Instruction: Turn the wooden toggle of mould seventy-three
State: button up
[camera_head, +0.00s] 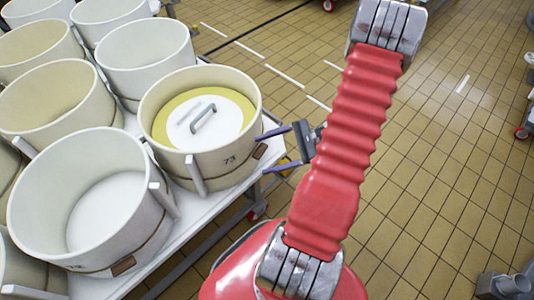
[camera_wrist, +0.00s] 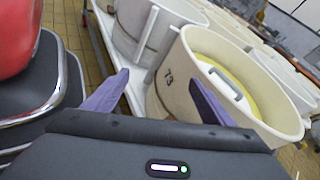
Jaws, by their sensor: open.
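Mould seventy-three (camera_head: 167,148) is a cream round tub with a dark "73" on its wall, at the near right edge of the table. A yellow-rimmed white lid (camera_head: 210,128) with a grey handle lies inside it. Its small brown wooden toggle (camera_head: 260,151) sits on the band on the right side. My gripper (camera_head: 262,154) is open, its two purple fingers pointing at this side, one above and one below the toggle in the head view. In the wrist view the mould (camera_wrist: 180,108) shows beyond my gripper (camera_wrist: 158,78).
Several other cream moulds crowd the white table (camera_head: 178,238), including an open one (camera_head: 80,200) at the front left. Upright pale slats (camera_head: 195,175) stand against the mould walls. The tiled floor (camera_head: 450,190) to the right is mostly clear.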

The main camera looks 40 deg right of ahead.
aim_at(264, 152)
jog(key=s+d+f+m+t+h, duration=0.6)
jog(key=s+d+f+m+t, duration=0.1)
jog(key=f+m, duration=0.4)
jog(key=shift+d+f+t, duration=0.55)
jog(key=shift+d+t, duration=0.35)
jog(key=shift+d, duration=0.1)
jog(key=x, duration=1.3)
jog(key=shift+w, duration=0.35)
jog(key=shift+c, duration=0.4)
jog(key=shift+f, duration=0.1)
jog(key=c, duration=0.9)
jog(key=shift+d, duration=0.15)
jog(key=shift+c, duration=0.4)
